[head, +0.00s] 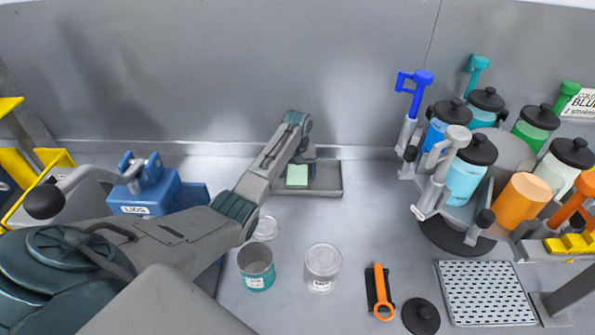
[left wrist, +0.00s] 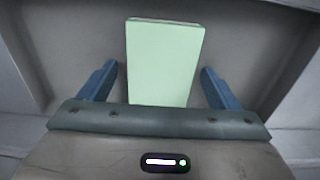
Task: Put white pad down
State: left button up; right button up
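The pad (head: 297,175) looks pale green rather than white. It is a flat rectangular block at the left part of a shallow grey tray (head: 328,192) by the back wall. My left gripper (head: 305,160) is over the tray at the pad, partly hidden by its own wrist. In the left wrist view the pad (left wrist: 165,60) lies between the two blue fingers, with a clear gap on each side, so the gripper is open and touches neither side. The pad's near end is hidden behind the gripper body. My right gripper is not in view.
Paint canisters (head: 466,170) crowd the right; a blue box (head: 158,191) stands left.

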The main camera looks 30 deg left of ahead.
aim_at(298, 174)
pick_arm(q)
jog(key=shift+r, duration=0.25)
notch_tip(298, 174, up, 12)
jog(key=b, duration=0.4)
jog(key=shift+f, duration=0.1)
dwell(1.0)
